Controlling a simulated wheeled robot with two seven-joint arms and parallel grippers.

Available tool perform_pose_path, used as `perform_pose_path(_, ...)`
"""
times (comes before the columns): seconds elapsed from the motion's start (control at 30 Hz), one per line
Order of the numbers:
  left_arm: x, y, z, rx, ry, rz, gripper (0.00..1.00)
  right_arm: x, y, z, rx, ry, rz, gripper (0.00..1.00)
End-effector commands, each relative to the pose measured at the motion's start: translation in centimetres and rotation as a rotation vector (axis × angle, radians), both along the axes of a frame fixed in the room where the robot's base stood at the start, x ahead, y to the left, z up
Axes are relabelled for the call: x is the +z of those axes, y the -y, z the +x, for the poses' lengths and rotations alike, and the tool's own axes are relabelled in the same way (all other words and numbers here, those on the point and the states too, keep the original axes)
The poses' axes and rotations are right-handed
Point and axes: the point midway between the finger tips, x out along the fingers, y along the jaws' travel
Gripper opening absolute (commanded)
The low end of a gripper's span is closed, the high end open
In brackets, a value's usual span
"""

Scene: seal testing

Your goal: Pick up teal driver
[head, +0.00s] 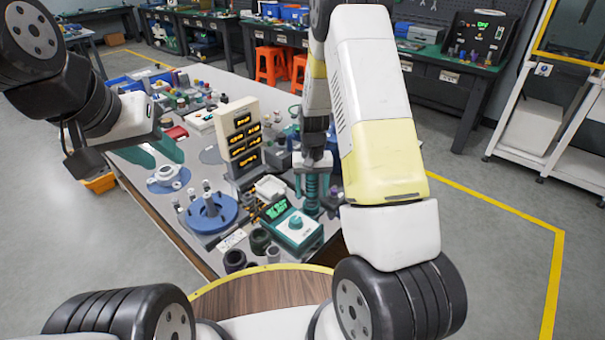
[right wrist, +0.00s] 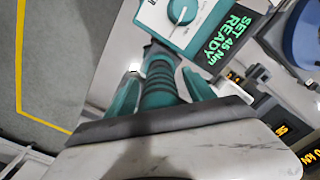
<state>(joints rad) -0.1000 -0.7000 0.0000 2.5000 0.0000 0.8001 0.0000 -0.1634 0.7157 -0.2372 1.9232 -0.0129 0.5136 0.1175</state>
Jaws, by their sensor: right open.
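The teal driver (head: 312,188) stands upright near the right edge of the bench, beside the torque controller. In the right wrist view its ribbed teal and black body (right wrist: 160,82) shows between two teal fingers. My right gripper (right wrist: 162,90) is open around the driver, with a finger on each side; whether they touch it I cannot tell.
The teal and white controller (head: 294,229) shows a green display, "SET 45 Nm READY" in the right wrist view. A blue round fixture (head: 208,214), a beige bin rack (head: 238,135) and dark cups (head: 235,261) stand nearby. Many small parts crowd the far bench.

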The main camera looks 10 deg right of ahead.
Motion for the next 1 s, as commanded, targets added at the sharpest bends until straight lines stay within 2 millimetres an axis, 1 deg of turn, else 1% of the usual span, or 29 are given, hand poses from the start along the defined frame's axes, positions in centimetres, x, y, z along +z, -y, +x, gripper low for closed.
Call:
perform_pose_path(0.03, 0.0, 0.0, 0.0, 0.000, 0.000, 0.000, 0.36, 0.0, 0.0, 0.0, 0.000, 0.000, 0.000, 0.56)
perform_pose_path(0.1, 0.0, 0.0, 0.0, 0.000, 0.000, 0.000, 0.36, 0.0, 0.0, 0.0, 0.000, 0.000, 0.000, 0.43)
perform_pose_path(0.17, 0.0, 0.0, 0.0, 0.000, 0.000, 0.000, 0.36, 0.0, 0.0, 0.0, 0.000, 0.000, 0.000, 0.31)
perform_pose_path(0.2, 0.0, 0.0, 0.0, 0.000, 0.000, 0.000, 0.36, 0.0, 0.0, 0.0, 0.000, 0.000, 0.000, 0.23)
perform_pose_path(0.27, 0.0, 0.0, 0.0, 0.000, 0.000, 0.000, 0.36, 0.0, 0.0, 0.0, 0.000, 0.000, 0.000, 0.11)
perform_pose_path(0.3, 0.0, 0.0, 0.0, 0.000, 0.000, 0.000, 0.36, 0.0, 0.0, 0.0, 0.000, 0.000, 0.000, 0.03)
perform_pose_path(0.33, 0.0, 0.0, 0.0, 0.000, 0.000, 0.000, 0.36, 0.0, 0.0, 0.0, 0.000, 0.000, 0.000, 0.00)
perform_pose_path(0.6, 0.0, 0.0, 0.0, 0.000, 0.000, 0.000, 0.36, 0.1, 0.0, 0.1, 0.000, 0.002, 0.000, 0.00)
perform_pose_path(0.73, 0.0, 0.0, 0.0, 0.000, 0.000, 0.000, 0.36, 0.6, 0.0, 0.1, 0.000, 0.003, 0.000, 0.00)
perform_pose_path(0.87, 0.0, 0.0, 0.0, 0.000, 0.000, 0.000, 0.36, 1.7, 0.0, 0.1, 0.000, 0.004, 0.001, 0.00)
perform_pose_path(1.0, 0.0, 0.0, 0.0, 0.000, 0.000, 0.000, 0.36, 3.8, 0.0, 0.2, 0.000, 0.005, 0.001, 0.00)
